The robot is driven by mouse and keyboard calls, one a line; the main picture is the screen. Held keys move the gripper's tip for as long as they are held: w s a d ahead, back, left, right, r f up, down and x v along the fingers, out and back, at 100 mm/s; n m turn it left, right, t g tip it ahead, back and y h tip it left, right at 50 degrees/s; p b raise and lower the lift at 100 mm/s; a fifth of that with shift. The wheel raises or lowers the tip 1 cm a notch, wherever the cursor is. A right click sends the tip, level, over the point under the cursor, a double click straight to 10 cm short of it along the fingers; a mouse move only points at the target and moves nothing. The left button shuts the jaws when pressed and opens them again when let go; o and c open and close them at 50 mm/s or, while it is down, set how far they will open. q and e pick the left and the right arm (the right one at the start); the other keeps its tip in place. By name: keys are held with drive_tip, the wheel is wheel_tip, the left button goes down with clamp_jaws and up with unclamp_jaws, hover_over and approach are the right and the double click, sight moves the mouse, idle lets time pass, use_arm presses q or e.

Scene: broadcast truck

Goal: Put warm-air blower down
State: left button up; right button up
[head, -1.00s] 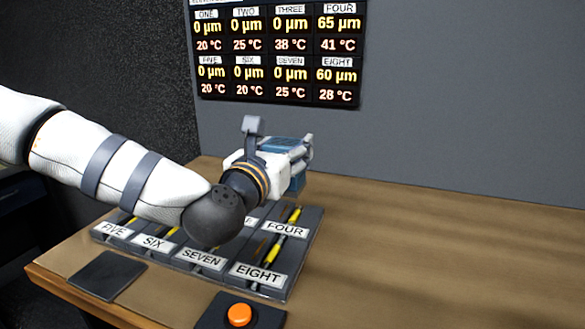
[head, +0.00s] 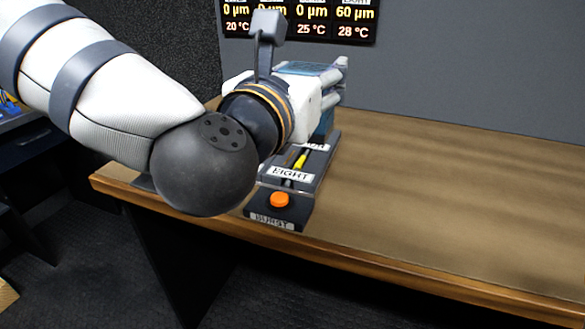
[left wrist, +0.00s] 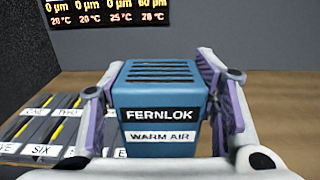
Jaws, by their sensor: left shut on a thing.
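The warm-air blower (left wrist: 162,105) is a blue box with a slotted top, marked FERNLOK and WARM AIR. It fills the middle of the left wrist view. My left gripper (left wrist: 165,88) is shut on it, one finger on each side. In the head view my left gripper (head: 335,85) reaches over the table's left part, and only part of the blue blower (head: 312,69) shows behind the wrist. The wrist hides whether the blower touches anything below. My right gripper is in neither view.
A numbered tray of slots (head: 297,172) with yellow strips stands under and beside my left arm. A box with an orange button (head: 280,200) sits in front of it, near the table edge. The wooden table (head: 450,180) is clear to the right. A readout screen (head: 300,18) hangs behind.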

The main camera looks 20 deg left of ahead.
use_arm(q)
drive_tip(key=w+a+f+b, duration=0.1)
drive_tip(key=w+a+f, duration=0.1)
drive_tip(key=w+f, duration=0.4)
drive_tip(key=w+a+f+b, duration=0.1)
drive_tip(key=w+a+f, duration=0.1)
drive_tip(key=w+f, duration=0.4)
drive_tip(key=shift+w+a+f+b, duration=0.3)
drive_tip(key=shift+w+a+f, duration=0.1)
drive_tip(key=shift+w, duration=0.3)
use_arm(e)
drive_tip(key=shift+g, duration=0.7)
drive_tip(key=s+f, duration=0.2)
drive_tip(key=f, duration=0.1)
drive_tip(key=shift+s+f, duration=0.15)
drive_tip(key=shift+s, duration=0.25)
use_arm(q)
drive_tip(key=shift+f, duration=0.35)
drive_tip(key=o, duration=1.6)
drive_tip(key=shift+o, duration=0.3)
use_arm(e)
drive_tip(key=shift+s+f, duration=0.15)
use_arm(q)
drive_tip(key=shift+r, duration=0.15)
